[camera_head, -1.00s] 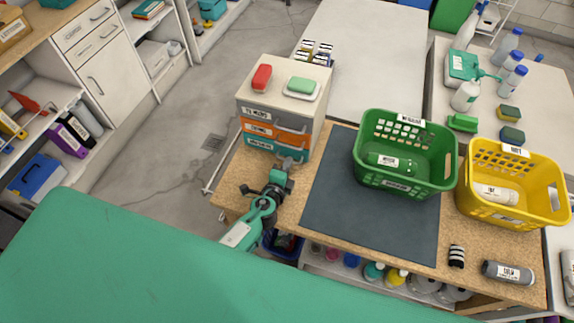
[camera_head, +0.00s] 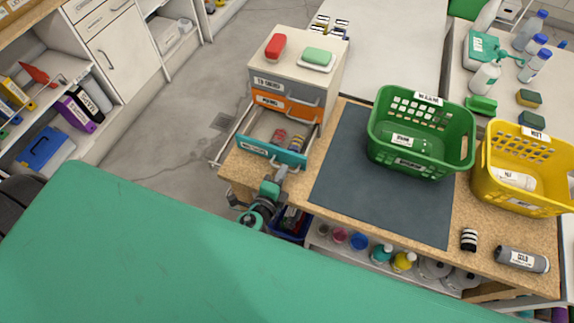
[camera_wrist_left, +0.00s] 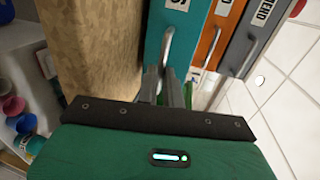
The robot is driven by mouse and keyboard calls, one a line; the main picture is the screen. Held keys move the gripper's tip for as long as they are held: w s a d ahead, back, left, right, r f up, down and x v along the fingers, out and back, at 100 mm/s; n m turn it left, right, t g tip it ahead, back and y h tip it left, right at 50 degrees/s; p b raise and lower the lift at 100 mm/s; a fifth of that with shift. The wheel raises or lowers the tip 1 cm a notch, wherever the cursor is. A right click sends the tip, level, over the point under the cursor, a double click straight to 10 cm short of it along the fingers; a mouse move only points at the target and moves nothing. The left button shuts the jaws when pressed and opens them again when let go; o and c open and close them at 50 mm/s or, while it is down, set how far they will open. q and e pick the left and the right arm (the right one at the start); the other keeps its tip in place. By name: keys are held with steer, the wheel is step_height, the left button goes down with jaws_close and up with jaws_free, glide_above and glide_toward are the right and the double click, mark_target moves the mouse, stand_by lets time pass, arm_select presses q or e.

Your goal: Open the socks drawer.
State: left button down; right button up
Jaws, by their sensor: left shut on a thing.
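A small drawer cabinet (camera_head: 305,50) stands at the left end of the wooden worktop, with a grey top drawer (camera_head: 281,86), an orange middle drawer (camera_head: 284,104) and a teal bottom drawer (camera_head: 265,152). The teal drawer is pulled well out, with a few red and striped items (camera_head: 280,134) inside. Its label is too small to read surely. My left gripper (camera_head: 279,177) is at the teal front. In the left wrist view its fingers (camera_wrist_left: 166,85) are shut on the teal drawer's metal handle (camera_wrist_left: 167,45). My right gripper is out of view.
A red item (camera_head: 275,47) and a green soap on a white dish (camera_head: 317,58) lie on the cabinet. A dark mat (camera_head: 375,190), a green basket (camera_head: 420,150) and a yellow basket (camera_head: 520,180) are to the right. Bottles stand on a shelf below the worktop.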

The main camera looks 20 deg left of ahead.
arm_select(q)
steer(key=shift+s, duration=0.45)
steer(key=shift+w, duration=0.1)
steer(key=c, duration=1.5)
jaws_free()
steer(key=shift+c, duration=0.2)
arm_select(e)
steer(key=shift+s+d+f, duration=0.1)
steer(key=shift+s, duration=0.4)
